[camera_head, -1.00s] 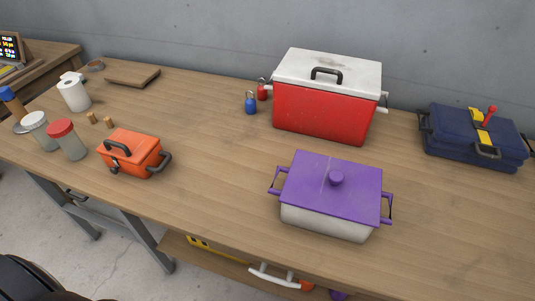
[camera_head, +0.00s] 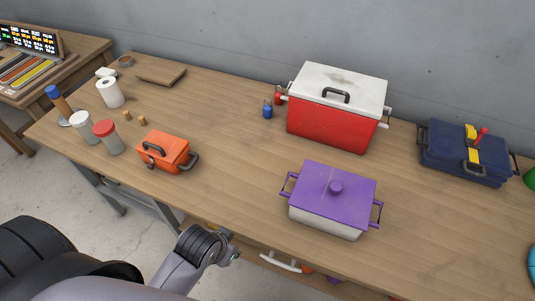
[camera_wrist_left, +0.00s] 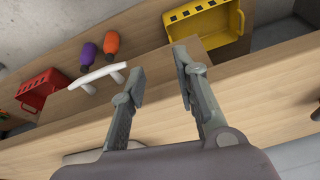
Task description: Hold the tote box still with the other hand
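A pale box with a purple lid (camera_head: 335,188) and side handles, which may be the tote box, stands closed near the table's front edge. My left arm reaches in low at the front, its hand below the table edge, left of this box and apart from it. In the left wrist view my left gripper (camera_wrist_left: 158,64) has its fingers spread with nothing between them. The purple-lidded box does not show in that view. My right gripper is in neither view, and nothing touches the box.
A red cooler (camera_head: 330,125) stands behind, a navy toolbox (camera_head: 465,155) right, a small orange case (camera_head: 166,153) and jars (camera_head: 107,137) left. A white handle (camera_wrist_left: 98,76) is near my left fingers. Yellow (camera_wrist_left: 236,28) and red (camera_wrist_left: 36,97) crates sit below. The table's middle is clear.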

